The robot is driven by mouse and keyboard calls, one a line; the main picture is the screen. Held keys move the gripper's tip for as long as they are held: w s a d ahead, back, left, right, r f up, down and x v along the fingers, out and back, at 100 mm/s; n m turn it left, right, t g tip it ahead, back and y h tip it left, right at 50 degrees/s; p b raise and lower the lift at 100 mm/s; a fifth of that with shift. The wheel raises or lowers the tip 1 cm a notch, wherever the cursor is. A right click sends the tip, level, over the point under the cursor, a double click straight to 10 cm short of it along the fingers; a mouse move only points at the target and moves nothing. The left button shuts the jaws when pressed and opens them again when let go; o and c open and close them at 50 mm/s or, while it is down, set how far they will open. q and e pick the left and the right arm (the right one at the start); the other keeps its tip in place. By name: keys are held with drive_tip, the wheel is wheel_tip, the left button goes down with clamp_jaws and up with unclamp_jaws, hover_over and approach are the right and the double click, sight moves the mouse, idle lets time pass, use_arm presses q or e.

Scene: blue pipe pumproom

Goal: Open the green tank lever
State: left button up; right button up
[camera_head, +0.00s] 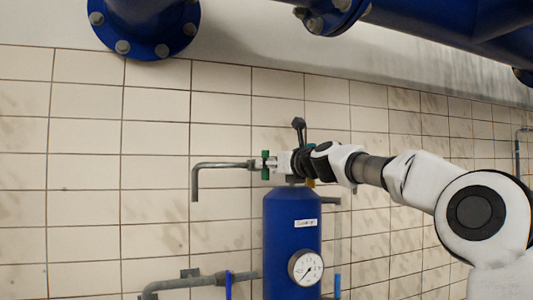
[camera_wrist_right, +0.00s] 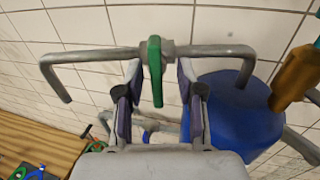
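The green tank lever (camera_head: 265,165) sits on a grey pipe (camera_head: 222,165) above the blue tank (camera_head: 290,235). In the right wrist view, the green lever (camera_wrist_right: 155,70) hangs down from the pipe, upright in the middle of the picture. My right gripper (camera_wrist_right: 158,80) is open, with one finger on each side of the lever and a visible gap to each. In the head view, my right gripper (camera_head: 282,163) comes in from the right at the lever. My left gripper is not in view.
A pressure gauge (camera_head: 306,267) is on the tank's front. A lower pipe with a blue handle (camera_head: 228,284) runs left of the tank. Large blue pipes (camera_head: 150,25) hang overhead. An orange-brown cylinder (camera_wrist_right: 297,73) is close on the right. A wooden surface (camera_wrist_right: 40,140) lies lower left.

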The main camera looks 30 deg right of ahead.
drive_tip(key=shift+w+a+f, duration=0.1)
drive_tip(key=shift+w+a, duration=0.05)
drive_tip(key=shift+w, duration=1.1)
drive_tip(key=shift+s+r, duration=0.35)
drive_tip(key=shift+s, duration=0.4)
drive_tip(key=shift+s+r, duration=0.1)
drive_tip(key=shift+s, duration=0.05)
drive_tip(key=shift+c, duration=0.7)
clamp_jaws()
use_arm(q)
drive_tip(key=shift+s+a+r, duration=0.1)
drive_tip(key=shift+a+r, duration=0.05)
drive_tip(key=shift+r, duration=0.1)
